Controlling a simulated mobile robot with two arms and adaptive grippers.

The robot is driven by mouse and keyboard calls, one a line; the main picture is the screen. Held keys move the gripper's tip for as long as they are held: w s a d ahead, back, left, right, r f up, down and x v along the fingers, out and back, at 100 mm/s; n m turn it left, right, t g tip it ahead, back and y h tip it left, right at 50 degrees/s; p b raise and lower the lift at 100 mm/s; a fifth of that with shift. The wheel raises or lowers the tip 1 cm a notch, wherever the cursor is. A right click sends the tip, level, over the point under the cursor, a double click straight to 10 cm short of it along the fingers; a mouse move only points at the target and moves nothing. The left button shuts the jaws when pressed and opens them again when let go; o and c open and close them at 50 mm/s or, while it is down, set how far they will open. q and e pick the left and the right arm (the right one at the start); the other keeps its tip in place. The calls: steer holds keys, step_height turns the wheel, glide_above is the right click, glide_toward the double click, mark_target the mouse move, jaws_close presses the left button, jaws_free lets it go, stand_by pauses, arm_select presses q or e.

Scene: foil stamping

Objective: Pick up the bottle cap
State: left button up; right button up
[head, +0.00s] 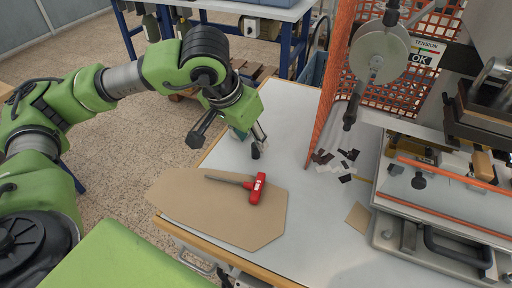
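My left gripper (226,146) is open, with its two dark fingers spread wide over the left edge of the white table (310,225). A small grey-green item (238,133) shows between the fingers, close to the right finger and partly hidden by it. I cannot tell whether it is the bottle cap. No other bottle cap can be made out. My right gripper is not in view.
A red-handled tool (257,188) lies on a brown board (220,216) in front of the gripper. Black and white scraps (340,163) and a small brown square (358,217) lie further right. The stamping machine (440,190) fills the right side, beside an orange mesh guard (335,90).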

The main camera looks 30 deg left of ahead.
mark_target(255, 146)
arm_select(q)
steer(key=p+x, duration=0.1)
steer(key=x, duration=0.2)
steer(key=shift+d+f, duration=0.15)
steer(key=shift+f, duration=0.2)
steer(key=shift+w+f, duration=0.1)
steer(key=shift+f, duration=0.25)
steer(key=c, duration=0.8)
steer(key=shift+r, duration=0.2)
